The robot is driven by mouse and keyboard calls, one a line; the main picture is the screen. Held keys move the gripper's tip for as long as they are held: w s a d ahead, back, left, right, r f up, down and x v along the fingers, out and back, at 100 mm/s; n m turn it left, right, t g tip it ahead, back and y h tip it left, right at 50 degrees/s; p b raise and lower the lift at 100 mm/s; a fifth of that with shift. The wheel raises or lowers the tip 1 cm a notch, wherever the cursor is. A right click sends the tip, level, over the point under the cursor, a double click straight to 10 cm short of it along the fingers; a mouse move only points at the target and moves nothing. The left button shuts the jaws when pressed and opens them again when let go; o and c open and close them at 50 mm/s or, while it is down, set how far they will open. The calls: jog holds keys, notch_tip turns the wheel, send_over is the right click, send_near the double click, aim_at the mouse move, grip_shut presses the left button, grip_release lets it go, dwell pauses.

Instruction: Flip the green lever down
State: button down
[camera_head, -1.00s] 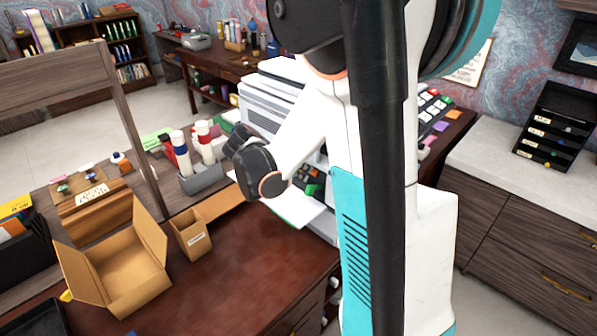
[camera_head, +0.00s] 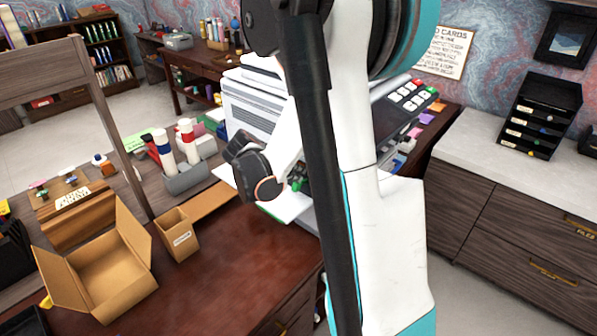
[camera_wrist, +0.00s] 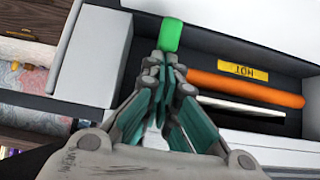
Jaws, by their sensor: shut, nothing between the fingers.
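The green lever (camera_wrist: 171,36) shows in the wrist view as a short bright green block at the upper middle, at the edge of a dark recess. My gripper (camera_wrist: 167,68) is shut and empty, with its fingertips just below the lever in the picture. I cannot tell whether they touch it. An orange bar (camera_wrist: 245,88) and a yellow label (camera_wrist: 244,68) reading "HOT" upside down lie in the recess to the right of the fingers. In the head view my own arm and column hide the fingertips, and I cannot make out the lever.
A white machine (camera_head: 250,110) stands behind my arm. An open cardboard box (camera_head: 95,270), a small carton (camera_head: 177,237) and a grey holder (camera_head: 190,178) with bottles are on the desk at left. A black tray rack (camera_head: 540,115) stands on the right counter.

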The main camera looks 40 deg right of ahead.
jog(key=shift+a+f, duration=0.55)
jog(key=shift+r, duration=0.2)
jog(key=shift+r+p, duration=0.35)
jog(key=shift+r, duration=0.35)
